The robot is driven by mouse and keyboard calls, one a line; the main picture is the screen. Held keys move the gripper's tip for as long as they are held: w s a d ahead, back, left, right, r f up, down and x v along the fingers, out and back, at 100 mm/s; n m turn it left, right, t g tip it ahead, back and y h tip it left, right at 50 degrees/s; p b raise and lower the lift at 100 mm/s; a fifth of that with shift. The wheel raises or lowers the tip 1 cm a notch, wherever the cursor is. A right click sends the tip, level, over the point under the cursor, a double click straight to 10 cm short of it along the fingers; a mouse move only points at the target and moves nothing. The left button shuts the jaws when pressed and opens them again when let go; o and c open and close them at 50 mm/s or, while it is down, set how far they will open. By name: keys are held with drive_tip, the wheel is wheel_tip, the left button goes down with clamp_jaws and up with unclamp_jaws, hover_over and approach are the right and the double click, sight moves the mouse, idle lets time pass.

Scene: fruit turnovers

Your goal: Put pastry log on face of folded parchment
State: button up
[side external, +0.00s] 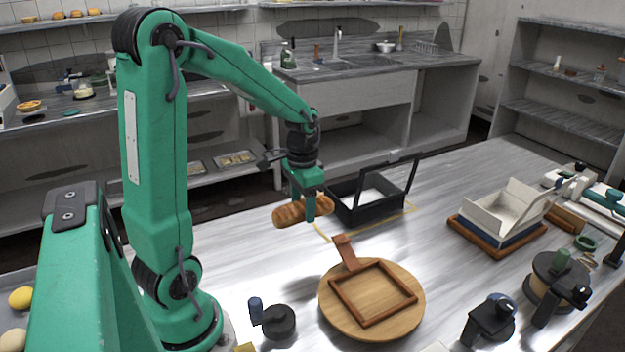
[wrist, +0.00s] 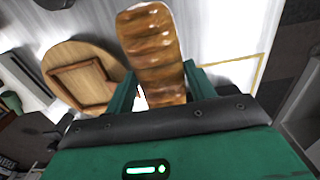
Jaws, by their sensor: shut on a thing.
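The pastry log (side external: 288,214) is brown and ridged. My gripper (side external: 311,208) is shut on it and holds it above the table, left of the black frame. In the wrist view the pastry log (wrist: 152,45) lies lengthwise between the two green fingers and sticks out past them. No sheet is plainly recognisable as folded parchment. A white sheet-like surface (side external: 372,197) shows inside the black open frame (side external: 345,214), and a cream folded piece with raised flaps (side external: 500,208) stands at the right; I cannot tell which is the parchment.
A round wooden board (side external: 410,320) with a square brown frame (side external: 374,319) lies in front of my gripper. A black knob device (side external: 277,322) stands front left. Several devices crowd the right side. The table is clear between the black frame and the cream piece.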

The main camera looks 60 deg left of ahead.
sight(303, 202)
wheel_tip(303, 202, up, 10)
drive_tip(key=shift+r, duration=0.1)
drive_tip(key=shift+w+a, duration=2.95)
drive_tip(key=shift+w, duration=3.55)
drive_tip(key=shift+w+a, duration=2.9)
drive_tip(key=shift+w, duration=3.55)
drive_tip(key=shift+f, duration=8.25)
drive_tip(key=shift+f, duration=0.1)
drive_tip(key=shift+f, duration=2.4)
drive_tip(key=shift+f, duration=0.1)
